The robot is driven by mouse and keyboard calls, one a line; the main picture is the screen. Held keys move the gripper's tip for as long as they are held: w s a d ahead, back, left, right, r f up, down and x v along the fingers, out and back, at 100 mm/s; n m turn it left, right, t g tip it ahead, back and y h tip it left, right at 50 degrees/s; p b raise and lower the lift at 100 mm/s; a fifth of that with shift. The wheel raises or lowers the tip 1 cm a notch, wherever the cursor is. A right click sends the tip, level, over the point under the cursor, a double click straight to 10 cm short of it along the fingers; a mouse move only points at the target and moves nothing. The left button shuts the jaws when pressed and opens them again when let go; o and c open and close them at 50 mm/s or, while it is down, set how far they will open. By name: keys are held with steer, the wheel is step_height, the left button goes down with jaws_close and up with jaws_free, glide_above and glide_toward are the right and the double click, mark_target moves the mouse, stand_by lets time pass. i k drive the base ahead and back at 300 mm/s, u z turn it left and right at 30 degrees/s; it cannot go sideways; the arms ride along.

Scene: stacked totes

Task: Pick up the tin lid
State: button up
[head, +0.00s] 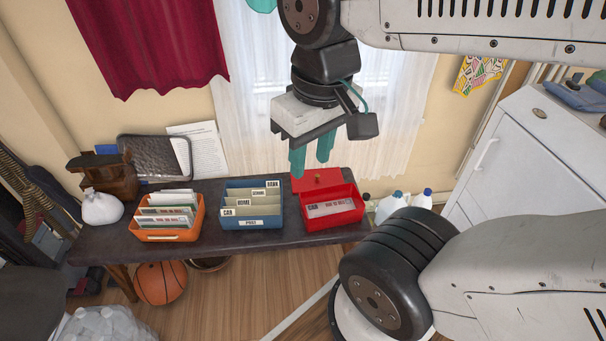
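A red lid (331,180) with a small brass knob shows at the back of the red tin (334,222), on the right part of the dark bench. It looks flat, with the knob up; I cannot tell whether it rests on the tin's rim or behind it. The tin's front part is uncovered and shows a labelled card inside. My gripper (311,160) points down above the back of the tin, its two teal fingers apart with nothing between them. The left fingertip overlaps the lid's back left corner in the picture; I cannot tell whether they touch.
A blue box (251,224) and an orange box (165,238) of file cards stand left of the tin on the bench (110,241). Bottles (390,205) stand right of it. A curtained window is behind. A white cabinet (545,150) stands at right, a basketball (160,283) below.

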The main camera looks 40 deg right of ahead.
mark_target(312, 179)
steer(key=z, duration=0.45)
steer(key=i, duration=0.85)
steer(key=z, duration=0.65)
